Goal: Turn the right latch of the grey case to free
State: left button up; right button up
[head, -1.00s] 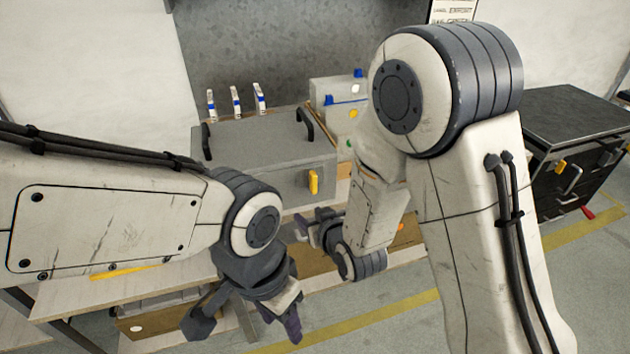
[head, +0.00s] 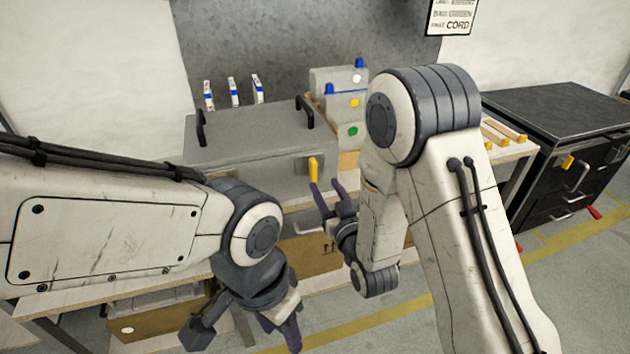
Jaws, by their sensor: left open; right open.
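The grey case (head: 240,128) stands on the workbench, lid down, with two dark handles on top. Its right latch, a yellow tab (head: 313,170), stands upright at the right of the front face. The left part of the front is hidden behind my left arm. My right gripper (head: 325,184) is open, its dark fingers pointing up toward the case. One fingertip is just below the latch; I cannot tell whether they touch. My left gripper (head: 246,333) is open and empty, low in front of the bench and away from the case.
Several white-and-blue boxes (head: 234,92) stand behind the case. Grey boxes with coloured buttons (head: 344,108) stand to its right, partly behind my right arm. A cardboard box (head: 310,252) sits below the bench top. A black cabinet (head: 560,110) stands at the right.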

aim_at(315, 169)
jog(key=p+x, duration=0.2)
jog(key=x, duration=0.5)
jog(key=shift+w+a, duration=0.15)
jog(key=shift+w, duration=0.3)
pick_arm(q)
jog(key=shift+r, duration=0.45)
pick_arm(e)
grip_shut()
